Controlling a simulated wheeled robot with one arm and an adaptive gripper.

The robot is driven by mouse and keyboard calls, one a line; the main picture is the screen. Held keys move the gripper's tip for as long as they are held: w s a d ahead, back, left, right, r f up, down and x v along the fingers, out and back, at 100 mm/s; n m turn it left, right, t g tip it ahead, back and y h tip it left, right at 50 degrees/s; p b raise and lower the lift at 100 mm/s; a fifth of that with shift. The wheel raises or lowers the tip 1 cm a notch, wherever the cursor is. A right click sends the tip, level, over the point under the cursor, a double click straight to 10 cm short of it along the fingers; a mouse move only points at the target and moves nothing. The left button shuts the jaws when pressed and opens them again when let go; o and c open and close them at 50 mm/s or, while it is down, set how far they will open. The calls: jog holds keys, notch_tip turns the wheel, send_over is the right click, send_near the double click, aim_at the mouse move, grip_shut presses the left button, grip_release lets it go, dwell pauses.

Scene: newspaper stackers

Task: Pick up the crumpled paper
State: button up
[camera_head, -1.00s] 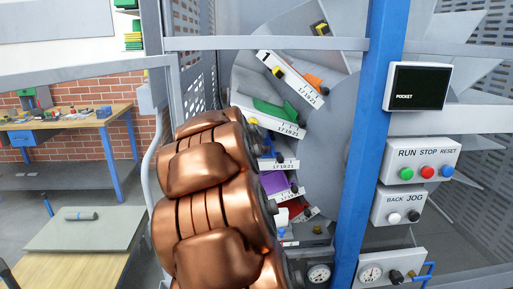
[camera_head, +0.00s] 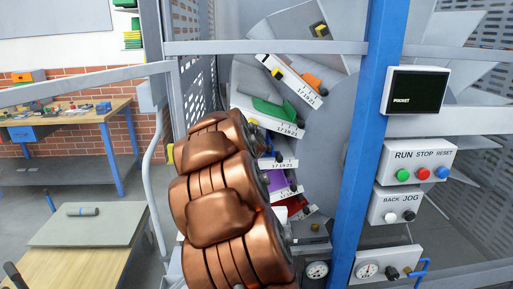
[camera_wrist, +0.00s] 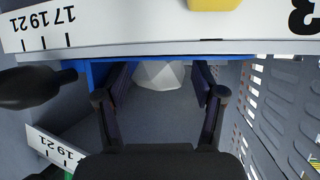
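The crumpled paper (camera_wrist: 160,73) is a white, faceted lump in the upper middle of the wrist view. It sits inside a grey pocket, and its top is cut off by a white numbered strip (camera_wrist: 200,35) in front. My gripper (camera_wrist: 160,84) is open, with its two dark fingers apart. The paper shows between and beyond the fingertips, and I see no finger closed on it. Whether a finger touches it I cannot tell. In the head view my copper-coloured arm hides the gripper, and I cannot make out the paper with certainty.
A wheel of numbered pockets (camera_head: 284,128) stands behind a blue post (camera_head: 366,150). A control box (camera_head: 415,163) is right of the post. Perforated panels flank the pocket. A workbench (camera_head: 70,118) and a low table (camera_head: 90,225) stand at left.

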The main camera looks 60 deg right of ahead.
jog(key=c, duration=0.8)
jog(key=shift+b, duration=0.45)
jog(key=shift+a, duration=0.1)
jog(key=s+a+b, duration=0.3)
jog(key=s+a, duration=0.1)
jog(key=a, duration=0.4)
jog(key=s+a+b, duration=0.2)
jog(key=s+a, duration=0.2)
jog(key=a, duration=0.4)
jog(key=shift+b, duration=0.4)
